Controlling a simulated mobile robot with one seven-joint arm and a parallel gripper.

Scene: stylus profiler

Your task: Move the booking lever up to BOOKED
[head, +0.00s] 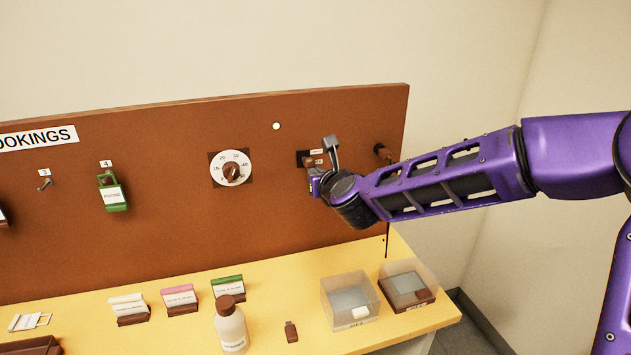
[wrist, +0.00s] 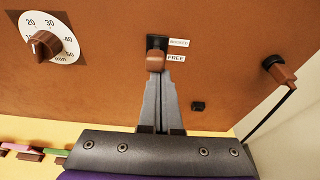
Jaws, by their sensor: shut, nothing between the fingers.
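The booking lever (wrist: 156,60) has a brown knob and stands low in its dark slot, beside the FREE label (wrist: 176,58). The BOOKED label (wrist: 179,42) is just above. My gripper (wrist: 164,80) is shut and empty. Its grey fingertips are just below the knob in the wrist view, partly overlapping its lower edge; I cannot tell whether they touch it. In the head view my gripper (head: 331,145) is in front of the lever's dark plate (head: 303,158) and hides most of the lever.
A dial timer (head: 231,168) is left of the lever. A brown plug with a black cable (wrist: 280,72) is to the right. Below, on the yellow counter, stand clear bins (head: 349,302), a white bottle (head: 231,328) and several card holders. The board around the lever is mostly clear.

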